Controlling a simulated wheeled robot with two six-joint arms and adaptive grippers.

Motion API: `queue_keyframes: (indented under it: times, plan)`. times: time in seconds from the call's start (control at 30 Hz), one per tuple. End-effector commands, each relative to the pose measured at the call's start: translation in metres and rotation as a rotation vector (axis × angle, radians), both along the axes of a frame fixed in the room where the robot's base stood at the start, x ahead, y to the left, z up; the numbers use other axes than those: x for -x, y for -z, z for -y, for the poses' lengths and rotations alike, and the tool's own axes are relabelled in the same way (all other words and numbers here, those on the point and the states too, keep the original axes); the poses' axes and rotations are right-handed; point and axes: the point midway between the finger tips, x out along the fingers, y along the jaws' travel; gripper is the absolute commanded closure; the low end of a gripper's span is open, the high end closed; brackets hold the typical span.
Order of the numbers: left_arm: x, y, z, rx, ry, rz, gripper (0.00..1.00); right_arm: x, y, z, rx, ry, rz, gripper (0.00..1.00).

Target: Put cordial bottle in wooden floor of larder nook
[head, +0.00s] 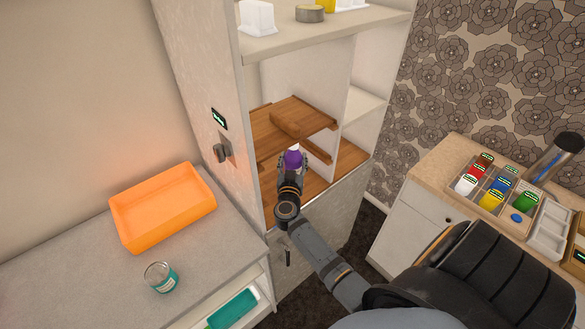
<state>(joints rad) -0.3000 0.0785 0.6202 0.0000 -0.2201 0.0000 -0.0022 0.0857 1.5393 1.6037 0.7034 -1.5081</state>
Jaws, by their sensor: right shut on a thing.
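The cordial bottle (293,159) is purple with a pale cap. My right gripper (292,168) is shut on it at the front of the larder nook. The nook's wooden floor (351,157) shows on the right and in front of the bottle. The bottle looks upright and sits in front of a raised wooden shelf; I cannot tell whether its base touches the floor, since my gripper hides it. My left gripper is not in view.
A white divider (350,90) stands to the right. The right cabinet holds a sorted tray (481,206).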

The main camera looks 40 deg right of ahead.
Motion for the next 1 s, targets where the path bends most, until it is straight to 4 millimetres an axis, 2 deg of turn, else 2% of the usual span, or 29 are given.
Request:
queue_keyframes:
  times: [0.1, 0.17, 0.6, 0.63, 0.8, 1.0]
  plan:
    - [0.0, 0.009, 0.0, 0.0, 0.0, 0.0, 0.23, 0.0, 0.024, 0.0, 0.0, 0.0, -0.003, 0.9]
    - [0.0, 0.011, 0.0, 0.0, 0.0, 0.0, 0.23, 0.0, 0.032, 0.0, 0.0, 0.0, -0.001, 0.9]
    - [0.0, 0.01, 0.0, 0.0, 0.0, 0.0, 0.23, -0.004, 0.039, 0.0, 0.0, 0.0, 0.0, 0.9]
    - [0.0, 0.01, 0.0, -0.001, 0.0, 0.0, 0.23, -0.004, 0.04, 0.0, -0.001, 0.0, -0.002, 0.44]
    - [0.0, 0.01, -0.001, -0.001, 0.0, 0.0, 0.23, -0.004, 0.04, 0.0, -0.001, 0.0, -0.002, 0.22]
    - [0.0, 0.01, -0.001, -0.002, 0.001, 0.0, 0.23, -0.003, 0.04, 0.0, -0.001, 0.0, -0.002, 0.22]
